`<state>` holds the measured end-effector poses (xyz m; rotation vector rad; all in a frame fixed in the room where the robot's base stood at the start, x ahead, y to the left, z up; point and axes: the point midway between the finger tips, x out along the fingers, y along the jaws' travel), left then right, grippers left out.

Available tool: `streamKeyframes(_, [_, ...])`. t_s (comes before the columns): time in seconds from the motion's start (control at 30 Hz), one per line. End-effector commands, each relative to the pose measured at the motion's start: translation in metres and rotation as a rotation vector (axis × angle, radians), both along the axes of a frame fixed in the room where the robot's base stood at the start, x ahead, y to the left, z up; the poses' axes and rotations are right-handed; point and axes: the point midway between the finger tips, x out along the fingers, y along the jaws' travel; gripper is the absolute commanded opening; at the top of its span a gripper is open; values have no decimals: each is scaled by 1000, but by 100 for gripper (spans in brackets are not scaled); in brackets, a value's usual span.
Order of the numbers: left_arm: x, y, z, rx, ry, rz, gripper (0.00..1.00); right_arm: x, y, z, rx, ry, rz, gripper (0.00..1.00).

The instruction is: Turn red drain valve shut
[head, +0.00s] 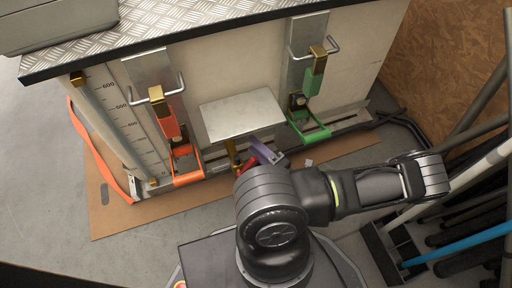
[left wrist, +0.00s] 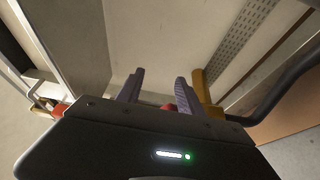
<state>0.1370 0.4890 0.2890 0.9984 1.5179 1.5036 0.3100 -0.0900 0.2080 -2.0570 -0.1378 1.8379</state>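The red drain valve handle (head: 251,161) shows as a small red piece low at the tank's front, below the grey plate, beside a brass pipe (head: 232,153). My left gripper (head: 259,148), with purple fingers, is right at it and partly hides it. In the left wrist view the fingers of my left gripper (left wrist: 159,78) stand apart. A bit of the red handle (left wrist: 168,107) shows low between them, and the brass pipe (left wrist: 205,88) is just right of the right finger. Whether the fingers touch the handle cannot be told. My right gripper is not in view.
A grey plate (head: 241,114) juts from the tank front (head: 231,75) above the valve. Orange (head: 187,171) and green (head: 309,128) latch brackets flank it. A cardboard sheet (head: 105,213) lies beneath. Poles and a blue hose (head: 455,246) stand at right. Floor at left is clear.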

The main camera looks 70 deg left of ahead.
Motion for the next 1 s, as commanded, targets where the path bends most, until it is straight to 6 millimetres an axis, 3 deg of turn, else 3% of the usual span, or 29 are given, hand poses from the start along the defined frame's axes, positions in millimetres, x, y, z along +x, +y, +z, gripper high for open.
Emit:
streamKeyframes(0.27, [3,-9,4,-1,0,-1,44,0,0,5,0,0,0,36])
streamKeyframes(1.0, [15,-61,22,-1,-2,0,44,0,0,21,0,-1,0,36])
